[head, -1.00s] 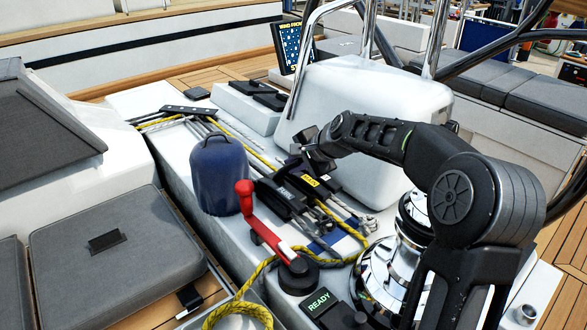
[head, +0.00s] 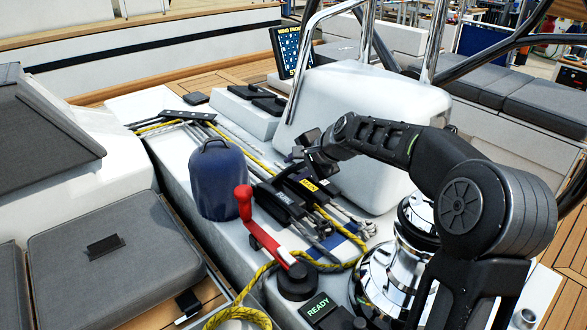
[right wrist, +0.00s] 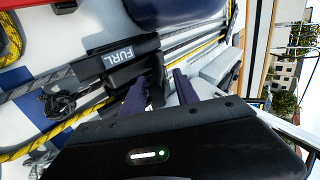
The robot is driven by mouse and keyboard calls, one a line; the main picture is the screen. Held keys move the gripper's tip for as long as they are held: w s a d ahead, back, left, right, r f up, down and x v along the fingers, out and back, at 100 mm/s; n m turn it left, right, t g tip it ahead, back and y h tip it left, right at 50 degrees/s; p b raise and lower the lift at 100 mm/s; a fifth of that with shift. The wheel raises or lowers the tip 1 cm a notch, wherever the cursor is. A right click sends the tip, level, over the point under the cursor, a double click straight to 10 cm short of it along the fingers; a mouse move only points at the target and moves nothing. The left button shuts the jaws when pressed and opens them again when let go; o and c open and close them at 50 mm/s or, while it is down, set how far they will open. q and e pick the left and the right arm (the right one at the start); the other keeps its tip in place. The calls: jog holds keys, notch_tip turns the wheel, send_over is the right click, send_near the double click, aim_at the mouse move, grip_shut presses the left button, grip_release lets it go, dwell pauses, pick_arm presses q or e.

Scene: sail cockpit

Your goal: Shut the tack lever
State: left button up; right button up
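Two black clutches sit side by side on the white console in the head view. One has a yellow label (head: 309,184), too small to read. The clutch on its left has a pale label (head: 284,194); the right wrist view shows a black lever marked FURL (right wrist: 124,55). No label reading TACK is legible, and I cannot tell how far the yellow-labelled lever is raised. My right gripper (head: 304,156) is just above and behind the clutches. Its two dark fingers (right wrist: 164,87) stand apart in the right wrist view; contact is unclear. My left gripper is not in view.
A blue covered winch (head: 217,180) stands left of the clutches. A red-handled crank (head: 244,205) is in front, with yellow rope (head: 262,275) around its base. A chrome winch (head: 385,275) stands at the right. A white housing (head: 365,110) rises behind.

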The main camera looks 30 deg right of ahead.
jog(key=v, duration=0.6)
jog(key=shift+r, duration=0.1)
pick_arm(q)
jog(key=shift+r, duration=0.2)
pick_arm(e)
jog(key=shift+c, duration=0.6)
